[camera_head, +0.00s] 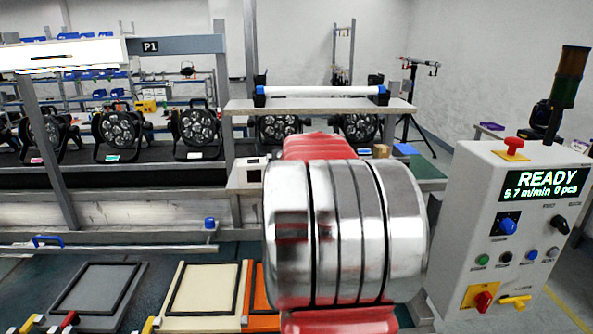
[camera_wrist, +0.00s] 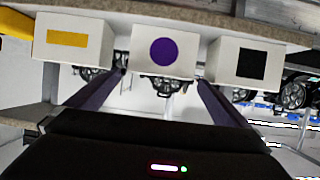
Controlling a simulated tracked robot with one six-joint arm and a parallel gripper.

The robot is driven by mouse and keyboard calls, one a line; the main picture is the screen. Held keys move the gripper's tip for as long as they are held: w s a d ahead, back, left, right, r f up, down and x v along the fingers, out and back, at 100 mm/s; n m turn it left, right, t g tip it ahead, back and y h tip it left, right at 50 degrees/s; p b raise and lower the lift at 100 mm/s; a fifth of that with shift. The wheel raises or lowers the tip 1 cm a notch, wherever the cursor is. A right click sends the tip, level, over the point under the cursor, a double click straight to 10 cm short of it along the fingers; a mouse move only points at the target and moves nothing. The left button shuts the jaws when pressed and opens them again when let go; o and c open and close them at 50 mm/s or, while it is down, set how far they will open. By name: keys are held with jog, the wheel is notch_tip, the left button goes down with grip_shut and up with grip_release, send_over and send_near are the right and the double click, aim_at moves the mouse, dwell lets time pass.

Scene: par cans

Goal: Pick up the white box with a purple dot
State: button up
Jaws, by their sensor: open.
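The white box with a purple dot (camera_wrist: 152,67) is in the upper middle of the wrist view, its dotted face toward the camera. It stands between two other white boxes, against a pale shelf surface that runs along the top of this upside-down picture. My gripper (camera_wrist: 162,77) is open, with its two purple fingers pointing toward the box, one on each side of it in the picture. Nothing is held. I cannot tell how far the fingertips are from the box. In the head view my arm hides the gripper and the purple-dot box.
A white box with a yellow bar (camera_wrist: 75,55) is at left and one with a black square (camera_wrist: 225,60) at right in the wrist view, with narrow gaps. The head view shows a control panel (camera_head: 500,225) at right and a white tube (camera_head: 320,91) on the upper shelf.

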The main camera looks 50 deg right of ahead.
jog(key=shift+f+x, duration=0.15)
jog(key=shift+x, duration=0.85)
jog(key=shift+f+x, duration=0.15)
jog(key=shift+x, duration=0.9)
jog(key=shift+s+f, duration=0.2)
jog(key=shift+f, duration=0.1)
jog(key=shift+w, duration=0.1)
jog(key=c, duration=1.4)
jog(key=shift+r, duration=2.05)
jog(key=shift+a, duration=0.15)
jog(key=s+a, duration=0.3)
jog(key=a, duration=0.1)
jog(key=s+a, duration=0.4)
jog(key=a, duration=0.1)
jog(key=s+a, duration=0.4)
jog(key=shift+s+a+r, duration=0.15)
jog(key=shift+s+a, duration=0.05)
